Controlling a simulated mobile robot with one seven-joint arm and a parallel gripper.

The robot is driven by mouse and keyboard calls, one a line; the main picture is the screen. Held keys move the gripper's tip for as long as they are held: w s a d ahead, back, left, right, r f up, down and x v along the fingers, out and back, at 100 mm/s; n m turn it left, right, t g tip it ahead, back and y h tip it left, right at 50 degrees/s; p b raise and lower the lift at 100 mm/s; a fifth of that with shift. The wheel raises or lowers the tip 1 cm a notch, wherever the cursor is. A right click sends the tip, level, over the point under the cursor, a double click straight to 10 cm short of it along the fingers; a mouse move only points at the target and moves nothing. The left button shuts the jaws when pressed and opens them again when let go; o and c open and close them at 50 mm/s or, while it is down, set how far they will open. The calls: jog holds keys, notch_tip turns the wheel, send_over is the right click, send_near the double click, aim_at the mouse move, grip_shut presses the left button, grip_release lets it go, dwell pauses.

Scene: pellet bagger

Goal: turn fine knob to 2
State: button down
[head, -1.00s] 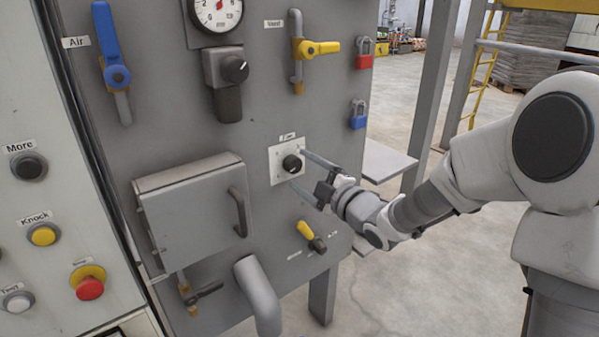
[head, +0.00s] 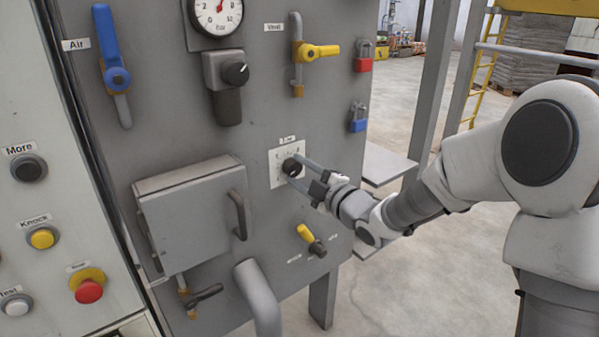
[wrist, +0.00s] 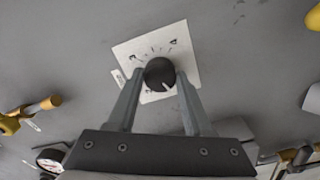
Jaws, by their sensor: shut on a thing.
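The fine knob (head: 292,168) is a round black knob on a white square scale plate (head: 276,178), set in the grey panel. A small label (head: 287,140) sits above the plate. In the wrist view the knob (wrist: 159,73) carries a light pointer mark at its lower right, and the scale plate (wrist: 180,42) shows tick marks whose figures are too small to read. My gripper (head: 304,172) is shut on the knob, one finger on each side. In the wrist view my gripper (wrist: 160,85) covers part of the plate's lower edge.
A grey box with a handle (head: 190,215) sticks out left of the knob. Two padlocks, red (head: 364,62) and blue (head: 358,122), hang at the panel's right edge.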

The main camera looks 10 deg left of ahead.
jog(key=shift+m, duration=0.3)
jog(key=m+p, duration=0.1)
jog(key=m, duration=0.4)
jog(key=shift+m, duration=0.3)
jog(key=m+p, duration=0.1)
jog(key=m, duration=0.3)
jog(key=shift+p, duration=0.4)
jog(key=shift+m+p, duration=0.45)
jog(key=shift+m, duration=0.75)
jog(key=shift+c, duration=1.5)
grip_release()
jog(key=shift+d, duration=0.1)
jog(key=p+v, duration=0.2)
jog(key=v, duration=1.5)
jog(key=shift+p, duration=0.3)
